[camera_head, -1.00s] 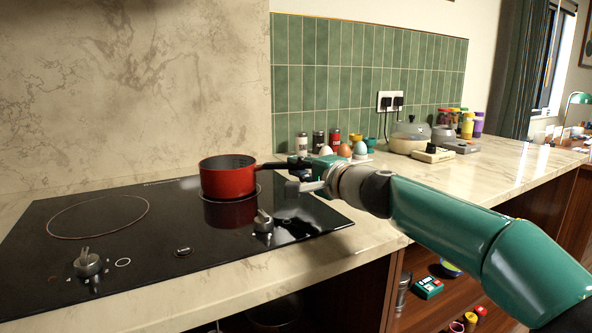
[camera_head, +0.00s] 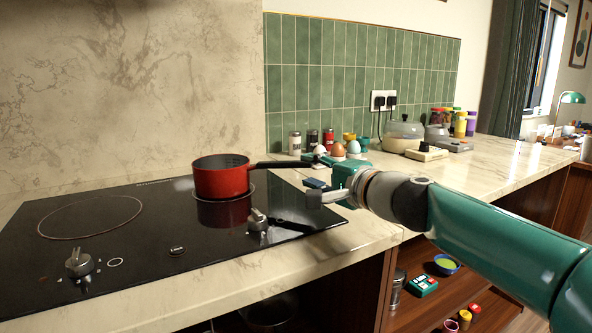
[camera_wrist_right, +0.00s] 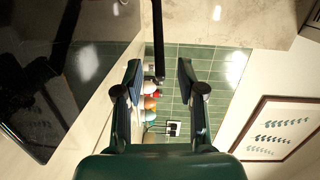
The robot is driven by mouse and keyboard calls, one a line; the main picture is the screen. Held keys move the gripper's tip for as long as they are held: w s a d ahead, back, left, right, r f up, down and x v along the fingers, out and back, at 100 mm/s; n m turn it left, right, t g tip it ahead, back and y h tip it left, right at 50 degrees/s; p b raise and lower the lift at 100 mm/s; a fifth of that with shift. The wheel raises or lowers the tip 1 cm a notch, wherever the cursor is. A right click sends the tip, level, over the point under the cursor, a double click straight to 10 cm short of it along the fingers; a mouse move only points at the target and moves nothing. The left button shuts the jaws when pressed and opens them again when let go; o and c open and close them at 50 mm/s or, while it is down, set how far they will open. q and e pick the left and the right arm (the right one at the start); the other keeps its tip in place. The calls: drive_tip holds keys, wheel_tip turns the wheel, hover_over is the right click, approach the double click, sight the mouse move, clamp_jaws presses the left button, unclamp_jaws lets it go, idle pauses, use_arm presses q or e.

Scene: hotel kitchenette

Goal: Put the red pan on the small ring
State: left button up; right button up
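The red pan (camera_head: 221,181) is upright on the black hob, at its back right. Part of the small ring (camera_head: 251,192) shows as a thin line around the pan's base; the rest is hidden by the pan. The pan's black handle (camera_head: 284,164) points right towards my right gripper (camera_head: 316,187). In the right wrist view, the fingers of this gripper (camera_wrist_right: 159,70) are spread, with the handle (camera_wrist_right: 158,38) between their tips and a gap on both sides. My left gripper is not in view.
A larger ring (camera_head: 90,216) on the hob's left is empty. Knobs (camera_head: 79,262) and (camera_head: 257,221) stand at the front of the hob. Eggs in cups (camera_head: 338,151) and shakers (camera_head: 295,143) stand behind my right gripper. The counter at the far right has free room.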

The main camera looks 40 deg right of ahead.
drive_tip(key=s, duration=0.5)
drive_tip(key=shift+a+r, duration=0.15)
drive_tip(key=shift+a, duration=0.2)
